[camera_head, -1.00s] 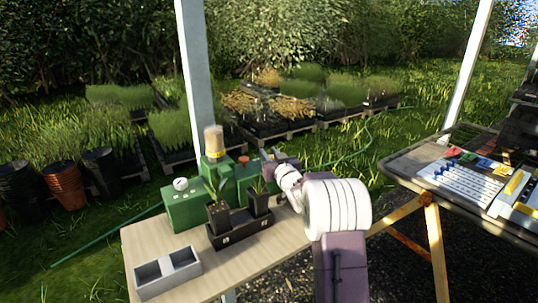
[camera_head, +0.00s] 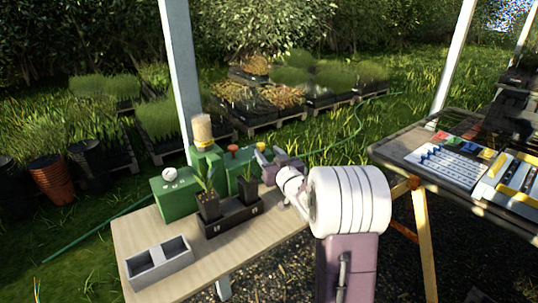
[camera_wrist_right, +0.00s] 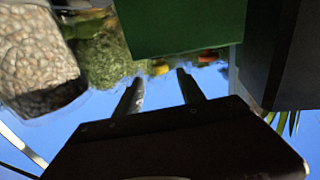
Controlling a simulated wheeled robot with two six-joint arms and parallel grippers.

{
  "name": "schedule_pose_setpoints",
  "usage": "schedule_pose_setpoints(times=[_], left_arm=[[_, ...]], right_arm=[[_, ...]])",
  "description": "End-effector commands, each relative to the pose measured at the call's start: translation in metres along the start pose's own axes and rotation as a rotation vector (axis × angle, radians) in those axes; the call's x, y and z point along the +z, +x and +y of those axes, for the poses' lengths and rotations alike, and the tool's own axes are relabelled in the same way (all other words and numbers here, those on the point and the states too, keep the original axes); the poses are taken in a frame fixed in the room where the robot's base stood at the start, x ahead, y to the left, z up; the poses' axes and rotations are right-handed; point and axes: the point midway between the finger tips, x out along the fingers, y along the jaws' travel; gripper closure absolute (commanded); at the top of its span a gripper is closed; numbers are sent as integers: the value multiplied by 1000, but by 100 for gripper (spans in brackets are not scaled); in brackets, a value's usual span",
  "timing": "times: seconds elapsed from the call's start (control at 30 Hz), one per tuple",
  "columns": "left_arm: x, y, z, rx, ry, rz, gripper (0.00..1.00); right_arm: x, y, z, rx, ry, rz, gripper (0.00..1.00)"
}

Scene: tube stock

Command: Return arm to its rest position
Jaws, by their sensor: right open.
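My right gripper (camera_head: 266,157) is open and empty, just right of the green machine (camera_head: 178,197) at the bench's far right. Its two fingers also show apart in the right wrist view (camera_wrist_right: 158,84), with nothing between them. The right gripper is apart from the right pot. My left gripper is not in view.
A grey two-compartment tray (camera_head: 158,264) sits empty at the front of the wooden bench (camera_head: 135,238). A beige cylinder (camera_head: 202,130) stands on the machine. A second table (camera_head: 398,162) with a white rack (camera_head: 452,168) is at right. Gravel floor lies between the tables.

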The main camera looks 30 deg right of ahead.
Motion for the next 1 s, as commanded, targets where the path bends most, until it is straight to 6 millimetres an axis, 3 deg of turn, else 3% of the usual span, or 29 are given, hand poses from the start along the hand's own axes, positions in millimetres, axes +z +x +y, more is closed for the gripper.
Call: schedule_pose_setpoints(times=[0.6, 1.0], left_arm=[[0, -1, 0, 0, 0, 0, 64], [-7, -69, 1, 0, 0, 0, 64]], right_arm=[[-1, -5, 0, 0, 0, -1, 53], [-70, -5, 0, 1, 0, -1, 53]])
